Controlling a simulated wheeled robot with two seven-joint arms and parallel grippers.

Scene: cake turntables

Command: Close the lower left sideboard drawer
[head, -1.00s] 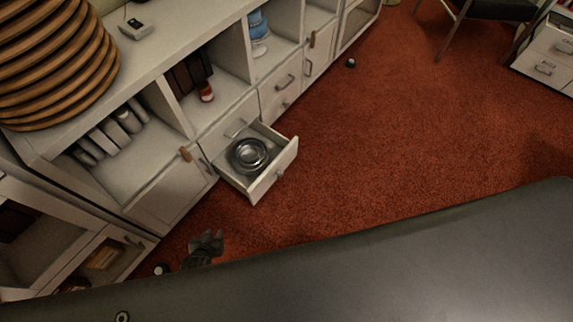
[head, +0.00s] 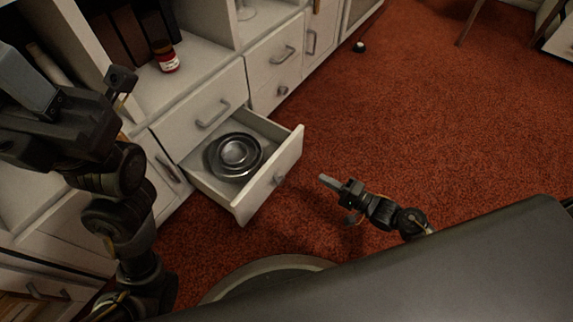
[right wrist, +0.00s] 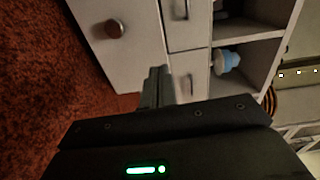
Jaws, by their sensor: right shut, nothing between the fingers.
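The lower left sideboard drawer (head: 272,178) is pulled out, with a round knob on its white front. A metal bowl lies inside it. The drawer front also shows in the right wrist view (right wrist: 105,65). My right gripper (head: 328,182) is shut and empty, in front of the drawer and to its right, apart from it in the head view. Its fingertips show in the right wrist view (right wrist: 156,88), pointing towards the sideboard. My left gripper (head: 35,95) is raised at the left, in front of the shelves; its finger gap is not clear.
A closed drawer (head: 200,108) with a bar handle is directly above the open one. More closed drawers (head: 275,70) stand to the right. A red-labelled jar (head: 165,56) sits on the shelf. Red carpet (head: 430,130) to the right is mostly clear.

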